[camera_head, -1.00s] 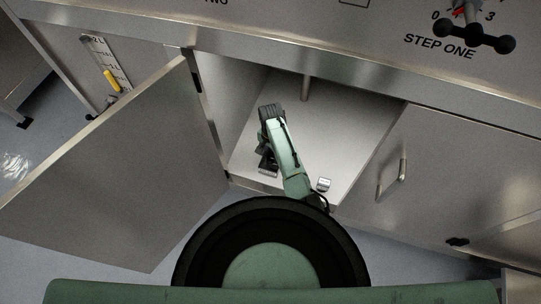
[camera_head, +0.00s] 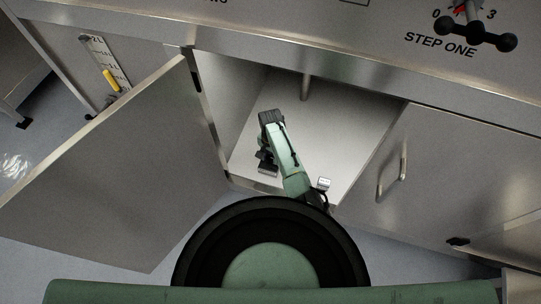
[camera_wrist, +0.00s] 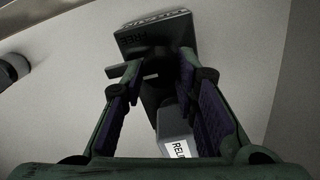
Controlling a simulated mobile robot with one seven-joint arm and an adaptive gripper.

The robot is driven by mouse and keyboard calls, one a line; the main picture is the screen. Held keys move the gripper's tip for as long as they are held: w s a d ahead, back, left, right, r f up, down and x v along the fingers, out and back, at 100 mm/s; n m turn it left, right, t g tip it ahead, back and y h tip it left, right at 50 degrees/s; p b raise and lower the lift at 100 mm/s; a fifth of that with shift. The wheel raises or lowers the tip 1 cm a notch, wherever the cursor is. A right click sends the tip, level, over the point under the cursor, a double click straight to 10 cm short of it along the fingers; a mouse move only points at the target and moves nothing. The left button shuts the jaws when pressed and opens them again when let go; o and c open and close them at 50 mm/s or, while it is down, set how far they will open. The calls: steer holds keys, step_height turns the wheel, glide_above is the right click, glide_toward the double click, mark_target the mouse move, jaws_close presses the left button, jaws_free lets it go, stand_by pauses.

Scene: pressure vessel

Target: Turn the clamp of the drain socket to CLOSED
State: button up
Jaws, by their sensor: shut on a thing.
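The drain socket (camera_wrist: 150,38) is a dark grey block in the wrist view. Its upper face reads DRAIN, partly cut off, and the face below reads FREE. The clamp (camera_wrist: 154,74) is a black part in front of it, between my fingertips. My gripper (camera_wrist: 161,68) is shut on the clamp, which its fingers partly hide. A grey block (camera_wrist: 174,128) with a white label starting "REL" shows between the fingers, nearer the wrist. In the head view my gripper (camera_head: 266,155) is low inside the open cabinet, and the clamp's angle cannot be made out there.
The cabinet door (camera_head: 130,170) stands open at the left. The cabinet floor (camera_head: 345,125) is bare right of my arm, with a thin upright pipe (camera_head: 306,88) at the back. A small metal piece (camera_head: 324,183) stands near the front edge. The right door (camera_head: 450,170) is shut.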

jaws_close()
steer(key=shift+n, duration=0.4)
steer(key=shift+a+n+p, duration=0.15)
steer(key=shift+n+p, duration=0.4)
steer(key=shift+n, duration=0.45)
steer(key=n, duration=0.5)
steer(key=shift+p, duration=0.4)
steer(key=n, duration=0.5)
steer(key=shift+a+n, duration=0.1)
steer(key=shift+n, duration=0.3)
steer(key=n, duration=0.4)
steer(key=shift+s+p, duration=0.1)
steer(key=shift+p, duration=0.3)
steer(key=shift+n, duration=0.3)
